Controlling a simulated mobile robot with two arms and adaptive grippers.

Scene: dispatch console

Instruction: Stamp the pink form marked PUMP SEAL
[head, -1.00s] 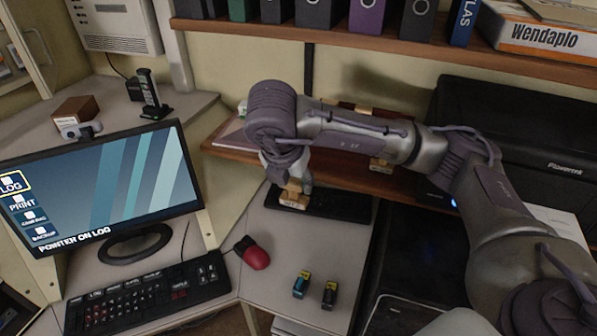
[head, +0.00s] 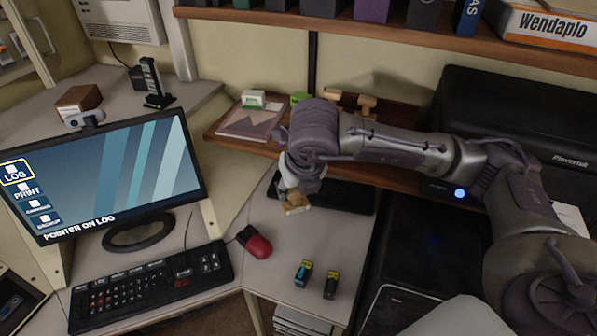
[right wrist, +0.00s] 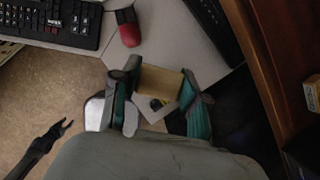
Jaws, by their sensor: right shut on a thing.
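My right gripper (head: 292,192) is shut on a wooden block (head: 294,207), likely a stamp, near the front of a black keyboard on the right-hand desk. In the right wrist view the tan block (right wrist: 160,82) sits between the teal-padded fingers (right wrist: 158,98). Its underside is hidden. A pale pinkish sheet or folder (head: 248,122) lies on the low shelf at the back. No PUMP SEAL marking is readable.
Two small cartridges (head: 303,273) stand near the desk front, with a red mouse (head: 255,243) to their left. Wooden-handled stamps (head: 367,105) stand on the low shelf (head: 225,137). A monitor (head: 110,185) is left, and a black printer (head: 515,130) is right.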

